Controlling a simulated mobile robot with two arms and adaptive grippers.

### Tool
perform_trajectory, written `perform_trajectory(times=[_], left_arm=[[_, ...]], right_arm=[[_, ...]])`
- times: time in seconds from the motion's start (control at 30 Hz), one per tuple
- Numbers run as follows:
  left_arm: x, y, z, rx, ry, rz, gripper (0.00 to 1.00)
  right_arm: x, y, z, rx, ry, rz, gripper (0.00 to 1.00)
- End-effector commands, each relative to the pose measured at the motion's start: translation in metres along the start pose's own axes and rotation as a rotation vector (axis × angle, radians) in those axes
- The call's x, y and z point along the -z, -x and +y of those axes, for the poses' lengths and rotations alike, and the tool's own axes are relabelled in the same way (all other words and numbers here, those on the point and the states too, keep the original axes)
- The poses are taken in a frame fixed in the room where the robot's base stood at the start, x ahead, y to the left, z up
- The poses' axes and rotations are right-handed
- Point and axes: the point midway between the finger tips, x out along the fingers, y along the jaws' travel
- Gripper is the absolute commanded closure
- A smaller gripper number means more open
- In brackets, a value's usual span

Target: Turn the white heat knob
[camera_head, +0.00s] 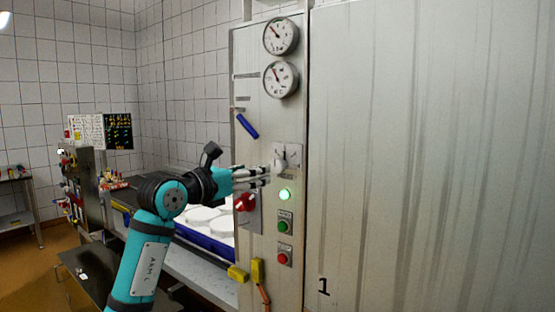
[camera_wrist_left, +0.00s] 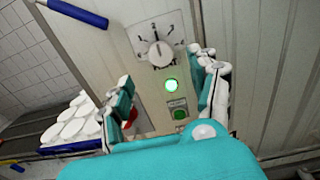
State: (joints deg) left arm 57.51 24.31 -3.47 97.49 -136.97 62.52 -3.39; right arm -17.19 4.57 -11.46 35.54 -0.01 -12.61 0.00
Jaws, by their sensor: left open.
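The white heat knob (camera_head: 279,163) sits on a square plate with dial marks on the grey control panel (camera_head: 262,120). In the left wrist view the knob (camera_wrist_left: 159,53) shows beyond and between the finger tips, with its dial marks around it. My left gripper (camera_head: 266,176) is open and empty, just left of the knob in the head view. In the left wrist view its fingers (camera_wrist_left: 162,72) stand apart on either side of a lit green lamp. A gap appears to remain between fingers and knob. My right gripper is not in view.
Below the knob are a lit green lamp (camera_head: 285,194), a green button (camera_head: 284,226) and a red button (camera_head: 284,258). A red switch (camera_head: 245,202) is at lower left, a blue handle (camera_head: 247,125) above left. Two gauges (camera_head: 281,79) are higher. White moulds (camera_head: 206,214) lie behind my arm.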

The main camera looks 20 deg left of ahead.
Motion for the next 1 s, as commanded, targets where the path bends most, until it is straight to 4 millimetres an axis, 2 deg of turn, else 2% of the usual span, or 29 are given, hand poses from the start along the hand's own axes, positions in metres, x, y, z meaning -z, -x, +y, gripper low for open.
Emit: perform_trajectory(times=[0.03,0.3,0.5,0.7,0.93,1.0], left_arm=[[-0.005,-0.012,-0.001,0.003,0.005,0.001,0.39],[-0.004,-0.069,-0.001,0.003,0.005,0.002,0.39],[-0.003,-0.097,0.000,0.001,0.002,0.000,0.39],[0.000,-0.108,0.000,0.001,0.000,0.000,0.39],[0.000,-0.108,0.000,0.001,0.000,-0.001,0.39],[0.000,-0.108,0.000,0.001,0.000,-0.001,0.47]], right_arm=[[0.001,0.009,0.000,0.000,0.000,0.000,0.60],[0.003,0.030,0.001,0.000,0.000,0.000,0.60],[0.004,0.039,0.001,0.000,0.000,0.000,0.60],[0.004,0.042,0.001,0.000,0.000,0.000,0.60],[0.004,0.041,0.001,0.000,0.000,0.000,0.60],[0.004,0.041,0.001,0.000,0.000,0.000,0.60]])
